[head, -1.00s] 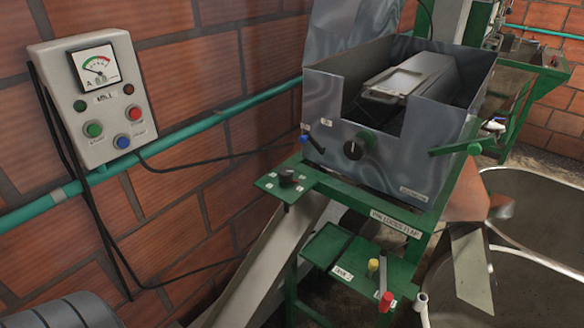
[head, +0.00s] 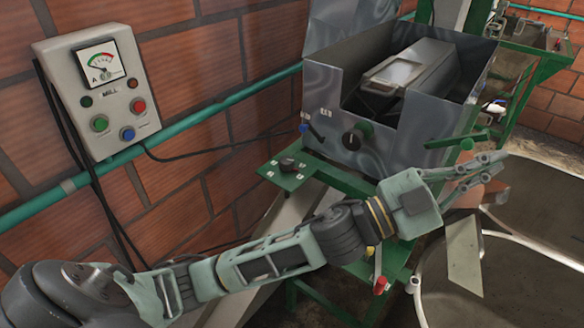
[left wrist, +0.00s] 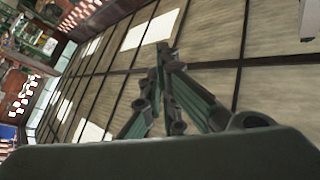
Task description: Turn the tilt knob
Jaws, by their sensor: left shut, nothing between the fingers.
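A black knob with a white mark (head: 352,139) is on the front of the grey metal hopper (head: 420,145). Another black knob (head: 289,165) sits on a small green plate (head: 291,178) to its lower left. No label I can read tells which is the tilt knob. My left gripper (head: 498,166) is shut and empty, pointing right, in front of the hopper's right end and well right of both knobs. In the left wrist view its fingers (left wrist: 168,55) are close together with nothing held. My right gripper is not in view.
A blue-tipped lever (head: 305,128) is left of the hopper knob, and a green handle (head: 455,141) is at the right. A control box (head: 97,88) hangs on the brick wall. Large round tanks (head: 540,235) stand at the right. A red-tipped lever (head: 380,285) is below my arm.

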